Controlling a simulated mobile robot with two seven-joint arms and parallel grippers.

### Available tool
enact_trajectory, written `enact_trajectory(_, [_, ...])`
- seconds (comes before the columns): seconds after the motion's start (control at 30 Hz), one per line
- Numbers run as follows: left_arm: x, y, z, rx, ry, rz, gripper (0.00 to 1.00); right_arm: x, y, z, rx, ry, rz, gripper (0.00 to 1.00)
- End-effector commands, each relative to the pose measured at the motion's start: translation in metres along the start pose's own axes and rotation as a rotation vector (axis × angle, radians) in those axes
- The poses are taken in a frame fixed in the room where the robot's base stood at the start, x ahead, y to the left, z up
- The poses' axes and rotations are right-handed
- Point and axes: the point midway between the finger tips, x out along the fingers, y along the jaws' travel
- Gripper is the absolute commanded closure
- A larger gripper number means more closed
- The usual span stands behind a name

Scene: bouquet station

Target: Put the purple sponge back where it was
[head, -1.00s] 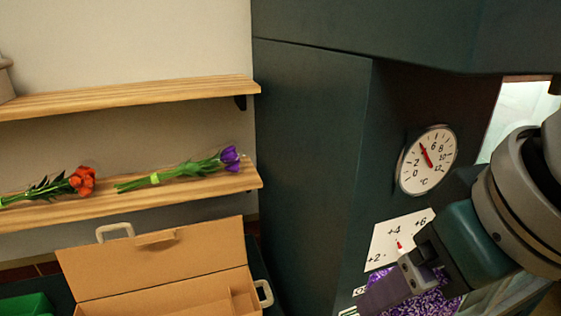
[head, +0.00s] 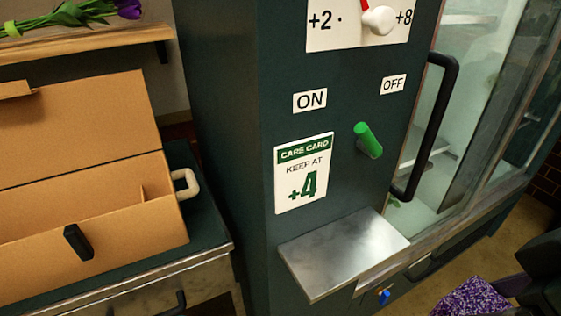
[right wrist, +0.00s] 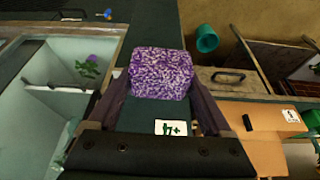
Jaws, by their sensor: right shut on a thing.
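The purple speckled sponge (head: 472,297) shows at the bottom right of the head view, partly cut off by the frame edge. My right gripper (right wrist: 160,88) is shut on it; in the right wrist view the sponge (right wrist: 161,70) sits between the two fingers, clear of any surface I can see. In the head view the dark gripper is partly cut off at the right edge. A small metal shelf (head: 343,254) on the dark cabinet front is bare, to the left of and above the sponge. My left gripper is not in view.
The cabinet carries a care card (head: 303,173) reading +4, a green lever (head: 368,141) between ON and OFF labels, and a white knob (head: 379,20). A glass door with a black handle (head: 425,125) is at right. A cardboard box (head: 80,160) stands at left.

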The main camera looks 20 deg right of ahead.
Motion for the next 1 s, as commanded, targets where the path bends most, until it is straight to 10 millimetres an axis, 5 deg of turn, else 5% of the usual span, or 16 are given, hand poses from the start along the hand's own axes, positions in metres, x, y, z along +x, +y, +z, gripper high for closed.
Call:
enact_trajectory(0.03, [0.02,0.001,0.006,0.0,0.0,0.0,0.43,0.019,0.003,0.011,-0.007,-0.003,-0.001,0.68])
enact_trajectory(0.27, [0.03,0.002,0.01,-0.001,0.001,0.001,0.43,0.03,0.006,0.013,-0.018,0.005,-0.007,0.68])
enact_trajectory(1.0, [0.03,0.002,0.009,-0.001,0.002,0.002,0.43,0.086,0.003,-0.125,-0.014,0.003,-0.009,0.68])
